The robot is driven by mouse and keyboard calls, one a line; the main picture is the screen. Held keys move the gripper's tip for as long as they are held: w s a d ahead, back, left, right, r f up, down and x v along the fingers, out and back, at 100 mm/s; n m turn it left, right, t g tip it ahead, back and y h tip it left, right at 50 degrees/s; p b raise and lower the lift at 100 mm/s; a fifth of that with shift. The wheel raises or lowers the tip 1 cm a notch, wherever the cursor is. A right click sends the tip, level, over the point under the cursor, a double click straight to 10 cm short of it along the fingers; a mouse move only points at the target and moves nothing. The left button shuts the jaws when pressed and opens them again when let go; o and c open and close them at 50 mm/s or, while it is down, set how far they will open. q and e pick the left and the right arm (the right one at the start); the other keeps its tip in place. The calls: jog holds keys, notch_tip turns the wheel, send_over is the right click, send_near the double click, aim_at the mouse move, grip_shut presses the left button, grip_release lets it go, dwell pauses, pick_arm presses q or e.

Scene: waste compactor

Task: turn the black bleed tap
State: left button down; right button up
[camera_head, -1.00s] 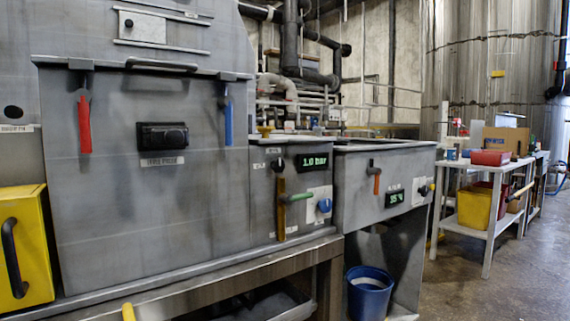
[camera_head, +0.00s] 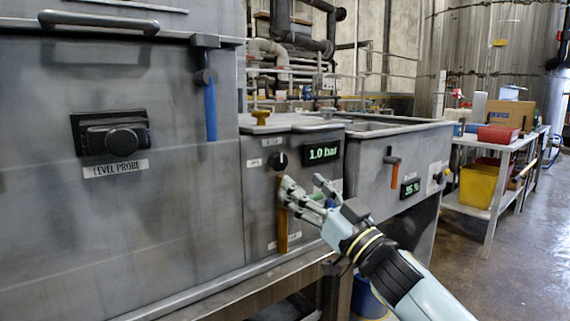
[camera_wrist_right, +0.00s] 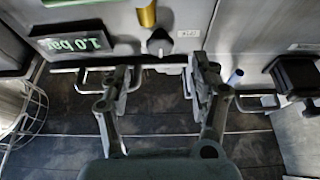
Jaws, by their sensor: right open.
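The small black tap (camera_head: 280,160) is on the grey panel left of the green 1.0 bar display (camera_head: 322,152). Its label is too small to read. In the right wrist view, which is upside down, the black tap (camera_wrist_right: 160,43) sits beyond and between the fingertips, with a pale pointer on it. My right gripper (camera_head: 305,186) is in front of the panel, just below and right of the tap in the head view. Its fingers (camera_wrist_right: 162,75) are spread, empty and apart from the tap. It partly hides the green lever and blue knob. My left gripper is out of view.
A brass knob (camera_head: 261,117) stands on the panel's top edge. An orange-brown upright bar (camera_head: 282,215) is below the tap. A blue handle (camera_head: 210,110) and the level probe (camera_head: 121,142) are on the large grey front at left. A shelf table (camera_head: 500,160) stands at right.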

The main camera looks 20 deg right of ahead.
aim_at(281, 164)
jog(key=x, duration=0.7)
jog(key=shift+w, duration=0.1)
jog(key=shift+c, duration=1.2)
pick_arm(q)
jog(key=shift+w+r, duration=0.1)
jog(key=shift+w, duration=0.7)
pick_arm(e)
jog(key=c, duration=0.9)
